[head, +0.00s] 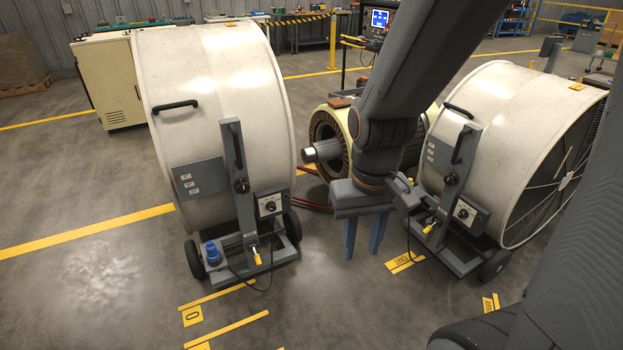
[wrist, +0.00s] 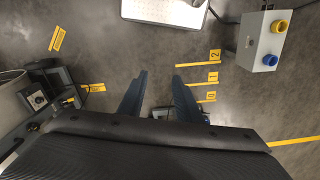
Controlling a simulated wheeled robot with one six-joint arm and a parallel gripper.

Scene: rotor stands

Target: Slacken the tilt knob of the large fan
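Two large white drum fans on grey wheeled stands show in the head view: a left fan (head: 215,90) and a right fan (head: 490,120). The left one looks bigger, but it also seems nearer. A black tilt knob (head: 241,185) sits on the left fan's upright bracket. A similar knob (head: 451,179) is on the right fan's bracket. My gripper (head: 362,250) hangs between the two stands, fingers pointing down, apart from both. It is open and empty; its parted fingers also show in the wrist view (wrist: 158,78). No tilt knob shows clearly in the wrist view.
A rotor with a steel shaft (head: 322,151) lies behind my arm, with red cables on the floor. Control boxes (head: 270,204) and black handles stick out from the stands. A grey box with yellow and blue sockets (wrist: 262,42) shows in the wrist view.

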